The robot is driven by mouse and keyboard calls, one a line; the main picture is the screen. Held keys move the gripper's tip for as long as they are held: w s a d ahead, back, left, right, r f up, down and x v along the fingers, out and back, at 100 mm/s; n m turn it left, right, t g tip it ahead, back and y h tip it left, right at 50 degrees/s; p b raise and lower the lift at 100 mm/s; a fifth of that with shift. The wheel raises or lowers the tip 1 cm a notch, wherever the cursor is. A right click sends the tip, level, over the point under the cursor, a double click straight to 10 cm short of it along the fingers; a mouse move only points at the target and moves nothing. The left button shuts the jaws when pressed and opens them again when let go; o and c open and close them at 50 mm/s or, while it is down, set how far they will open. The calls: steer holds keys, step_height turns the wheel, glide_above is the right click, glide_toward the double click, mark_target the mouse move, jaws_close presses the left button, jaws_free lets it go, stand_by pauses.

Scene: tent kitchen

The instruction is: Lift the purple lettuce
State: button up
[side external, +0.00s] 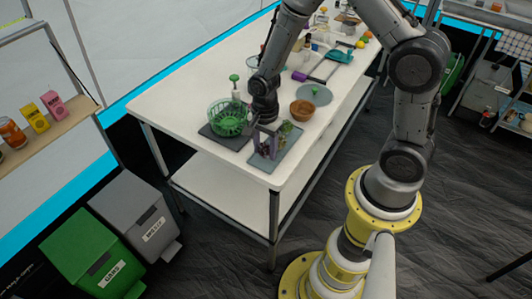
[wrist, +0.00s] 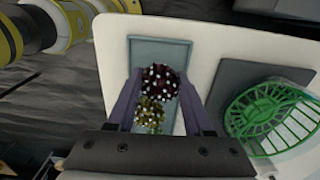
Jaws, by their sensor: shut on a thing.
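The purple lettuce (wrist: 160,80) is a dark, round, frilly head with pale specks. In the wrist view it sits between the two purple fingers of my gripper (wrist: 161,76), which is shut on it. A yellow-green lettuce (wrist: 149,112) lies right beside it, nearer the palm in that view. Both show over a blue-grey tray (wrist: 158,49). In the side view my gripper (side external: 266,144) points down at the tray (side external: 265,163) near the table's front corner. The fingers largely hide the purple lettuce there, and I cannot tell whether it touches the tray.
A green wire basket (wrist: 272,118) stands on a dark mat beside the tray. A brown bowl (side external: 302,110) and a grey plate (side external: 314,95) are behind the tray. The white table (side external: 170,100) has free room at its left end.

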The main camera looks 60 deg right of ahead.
steer(key=shift+r, duration=4.2)
